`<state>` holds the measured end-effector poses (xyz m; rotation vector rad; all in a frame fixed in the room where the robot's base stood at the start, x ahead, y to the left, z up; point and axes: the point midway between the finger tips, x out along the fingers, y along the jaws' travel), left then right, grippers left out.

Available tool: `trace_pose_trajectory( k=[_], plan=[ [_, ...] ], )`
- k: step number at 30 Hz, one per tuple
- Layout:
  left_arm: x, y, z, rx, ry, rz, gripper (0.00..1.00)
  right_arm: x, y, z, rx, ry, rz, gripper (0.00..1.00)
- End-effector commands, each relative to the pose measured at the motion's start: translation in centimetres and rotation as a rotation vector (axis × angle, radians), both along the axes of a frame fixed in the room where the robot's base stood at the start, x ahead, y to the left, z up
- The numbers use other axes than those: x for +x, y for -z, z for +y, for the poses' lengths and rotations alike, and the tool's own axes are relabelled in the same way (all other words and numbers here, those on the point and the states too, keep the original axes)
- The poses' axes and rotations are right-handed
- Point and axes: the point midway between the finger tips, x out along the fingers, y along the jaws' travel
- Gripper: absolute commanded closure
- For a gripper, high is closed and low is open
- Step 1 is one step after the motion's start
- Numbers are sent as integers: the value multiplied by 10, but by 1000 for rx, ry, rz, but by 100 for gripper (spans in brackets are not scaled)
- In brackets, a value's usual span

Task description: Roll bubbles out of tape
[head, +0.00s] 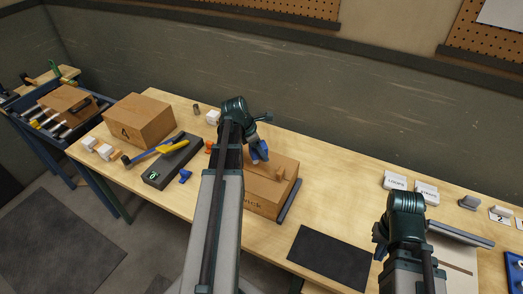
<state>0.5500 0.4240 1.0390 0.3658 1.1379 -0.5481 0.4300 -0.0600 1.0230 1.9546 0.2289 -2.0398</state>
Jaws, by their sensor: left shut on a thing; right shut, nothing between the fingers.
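A cardboard-coloured box (262,200) stands on the bench in the middle, partly hidden behind my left arm. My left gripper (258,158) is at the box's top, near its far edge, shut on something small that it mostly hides. A blue piece (260,150) shows at the fingers; I cannot tell whether it is the roller. The tape and any bubbles cannot be made out. My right gripper (379,248) is shut and empty, above the bench near the right edge of a dark mat.
A dark mat (328,258) lies front right of the box. A second box (139,120) stands at the left, near a black scale (172,163) with a yellow-and-blue tool (165,148). White labelled blocks (395,181) stand back right. The bench between box and blocks is clear.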

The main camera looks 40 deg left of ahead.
Motion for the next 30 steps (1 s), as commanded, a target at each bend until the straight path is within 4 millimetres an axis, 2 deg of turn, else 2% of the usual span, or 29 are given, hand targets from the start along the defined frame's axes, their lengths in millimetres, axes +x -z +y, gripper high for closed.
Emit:
trace_pose_trajectory(
  k=[11,22,30],
  plan=[
    [0,-4,0,0,0,0,90,0,-4,0,0,0,0,100],
    [0,-33,0,0,0,0,90,0,-33,0,0,0,0,100],
    [0,-32,0,0,0,0,90,0,-32,0,0,0,0,100]
  ],
)
